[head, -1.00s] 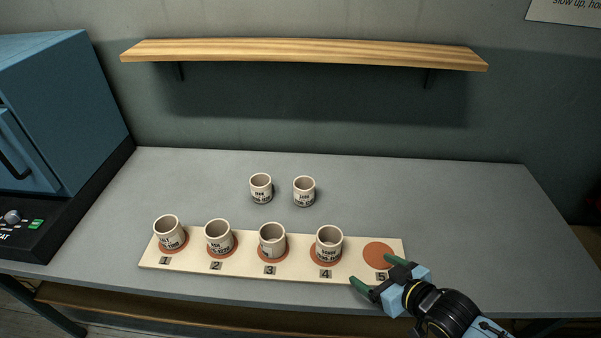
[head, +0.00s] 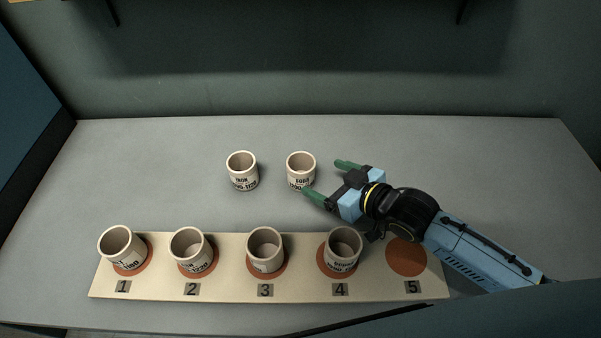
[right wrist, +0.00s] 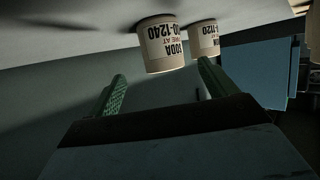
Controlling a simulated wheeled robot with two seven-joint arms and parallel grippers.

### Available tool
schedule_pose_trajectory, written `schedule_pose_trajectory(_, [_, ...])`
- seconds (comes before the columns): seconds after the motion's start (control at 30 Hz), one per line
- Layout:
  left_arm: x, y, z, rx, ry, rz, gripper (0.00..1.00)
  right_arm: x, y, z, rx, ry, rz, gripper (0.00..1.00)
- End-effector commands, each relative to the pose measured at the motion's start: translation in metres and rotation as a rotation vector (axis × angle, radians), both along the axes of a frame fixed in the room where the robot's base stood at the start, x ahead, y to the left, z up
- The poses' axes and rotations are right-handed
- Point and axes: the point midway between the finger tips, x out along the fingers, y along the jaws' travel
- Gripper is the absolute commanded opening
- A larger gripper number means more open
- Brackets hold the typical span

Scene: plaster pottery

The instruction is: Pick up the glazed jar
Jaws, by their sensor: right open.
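Two cream jars stand at the back of the table: one labelled SODA (head: 301,168) and one labelled IRON (head: 242,170). Both also show upside down in the right wrist view, SODA (right wrist: 162,45) nearer and IRON (right wrist: 203,40) behind it. I cannot tell which jar is the glazed one. My right gripper (head: 328,178) is open and empty, just right of the SODA jar, its fingers pointing toward it. In the right wrist view the SODA jar shows beyond and between the green fingertips (right wrist: 162,72). My left gripper is not in view.
A pale board (head: 225,291) along the front has numbered round spots. Similar jars stand on spots 1 (head: 122,245), 2 (head: 190,248), 3 (head: 265,248) and 4 (head: 342,247); spot 5 (head: 406,258) is bare. A blue cabinet (head: 22,125) stands at the left. The table's back right is clear.

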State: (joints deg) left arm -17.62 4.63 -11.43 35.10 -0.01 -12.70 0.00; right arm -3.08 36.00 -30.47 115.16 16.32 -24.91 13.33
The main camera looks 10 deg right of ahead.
Motion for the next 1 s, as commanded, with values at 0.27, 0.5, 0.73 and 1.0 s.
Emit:
schedule_pose_trajectory(0.27, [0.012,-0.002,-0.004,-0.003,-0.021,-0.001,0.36,0.025,0.016,-0.012,0.000,0.000,-0.001,0.84])
schedule_pose_trajectory(0.5, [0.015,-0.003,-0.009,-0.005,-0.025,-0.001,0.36,0.046,0.036,-0.021,0.001,-0.002,0.000,0.84])
schedule_pose_trajectory(0.73, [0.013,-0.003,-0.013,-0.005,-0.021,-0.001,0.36,0.063,0.047,-0.030,0.000,0.000,-0.001,0.84])
schedule_pose_trajectory(1.0, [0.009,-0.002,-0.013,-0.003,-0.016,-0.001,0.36,0.063,0.047,-0.030,-0.001,0.001,-0.001,0.77])
